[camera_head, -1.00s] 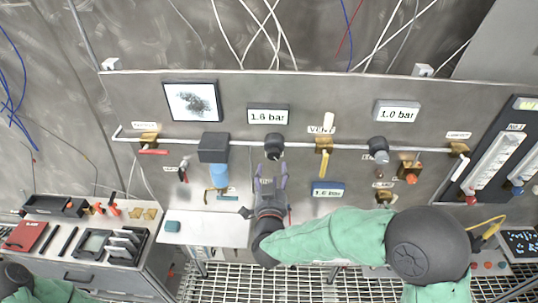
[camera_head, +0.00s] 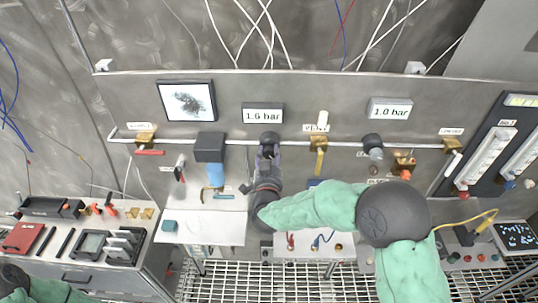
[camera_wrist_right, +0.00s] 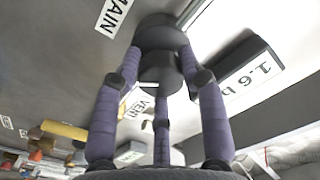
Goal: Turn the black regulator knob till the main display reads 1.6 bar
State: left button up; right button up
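The black regulator knob (camera_head: 269,138) sits on the panel's pipe below the main display (camera_head: 263,115), which reads 1.6 bar. My right gripper (camera_head: 269,153) has come up to the knob from below. In the right wrist view its purple fingers lie around the black knob (camera_wrist_right: 160,68), with the tips against its sides, and they look shut on it. My left gripper is out of view; only a bit of the left arm shows at the lower left.
A second display (camera_head: 389,109) reads 1.0 bar, with another dark knob (camera_head: 372,142) below it. A yellow-handled vent valve (camera_head: 319,155) stands right of my gripper. A blue-bowled filter (camera_head: 215,172) hangs on the left. My right forearm covers most of a small blue display.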

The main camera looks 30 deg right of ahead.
jog(key=c, duration=0.3)
jog(key=shift+f+n+b, duration=0.1)
jog(key=shift+n+b, duration=0.3)
jog(key=shift+b, duration=0.05)
jog(key=shift+c, duration=0.2)
jog(key=o, duration=1.2)
jog(key=shift+c, duration=0.2)
jog(key=v, duration=1.2)
